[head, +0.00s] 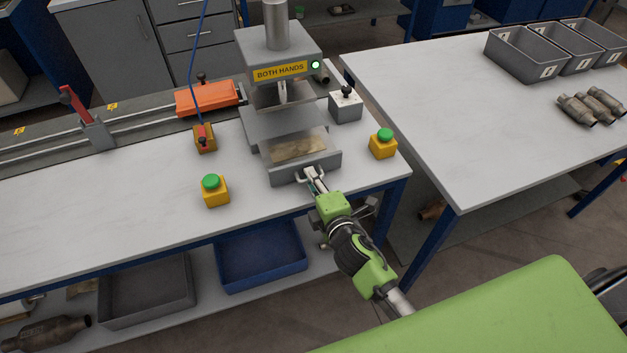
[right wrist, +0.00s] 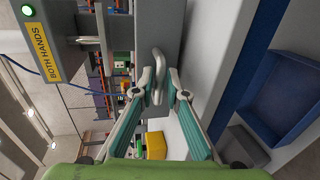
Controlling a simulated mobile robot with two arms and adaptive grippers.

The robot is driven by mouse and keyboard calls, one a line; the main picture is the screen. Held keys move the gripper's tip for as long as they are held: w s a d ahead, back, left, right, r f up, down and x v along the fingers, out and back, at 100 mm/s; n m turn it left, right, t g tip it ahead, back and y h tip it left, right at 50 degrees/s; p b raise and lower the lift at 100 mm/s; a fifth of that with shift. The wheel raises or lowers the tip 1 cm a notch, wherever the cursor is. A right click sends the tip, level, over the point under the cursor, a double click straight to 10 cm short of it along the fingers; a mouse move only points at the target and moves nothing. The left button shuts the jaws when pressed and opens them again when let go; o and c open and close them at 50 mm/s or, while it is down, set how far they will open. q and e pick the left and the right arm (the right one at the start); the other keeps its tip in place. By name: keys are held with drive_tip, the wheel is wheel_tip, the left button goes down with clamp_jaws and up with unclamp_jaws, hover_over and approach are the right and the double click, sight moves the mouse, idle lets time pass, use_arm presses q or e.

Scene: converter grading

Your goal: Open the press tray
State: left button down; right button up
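The press tray (head: 330,160) is a grey drawer with a brownish bed, and it shows in front of the press (head: 262,50), under its head. A bent metal handle (right wrist: 158,62) is on the tray's front face. My right gripper (head: 312,180) is at this handle in the head view. In the right wrist view my right gripper (right wrist: 159,84) has its two fingertips drawn in close on either side of the handle bar, and it looks shut on it. My left gripper is not in view.
Two yellow boxes with green buttons, left (head: 214,191) and right (head: 383,144), flank the tray on the bench. A grey switch box (head: 345,106) stands beside the press. A second table (head: 440,95) is at the right. A blue bin (head: 262,258) sits below the bench.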

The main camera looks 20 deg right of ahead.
drive_tip(key=v, duration=1.2)
drive_tip(key=s+d+f+m+g, duration=0.1)
drive_tip(key=s+f+m+g, duration=0.3)
drive_tip(key=f, duration=1.1)
drive_tip(key=s+f+m+g, duration=0.3)
drive_tip(key=s+f, duration=0.3)
drive_tip(key=f, duration=0.9)
drive_tip(key=s+d+f+m+g, duration=0.1)
drive_tip(key=s+f+m+g, duration=0.1)
drive_tip(key=s+f, duration=0.4)
drive_tip(key=s+d+f+m+g, duration=0.2)
drive_tip(key=s+f, duration=0.4)
drive_tip(key=s, duration=0.6)
drive_tip(key=s+d+f+m+g, duration=0.1)
drive_tip(key=s+f+m+g, duration=0.2)
drive_tip(key=s, duration=0.7)
wheel_tip(320, 180, down, 4)
drive_tip(key=shift+d+m+g+h, duration=0.3)
drive_tip(key=shift+d+m, duration=0.05)
drive_tip(key=shift+m, duration=0.65)
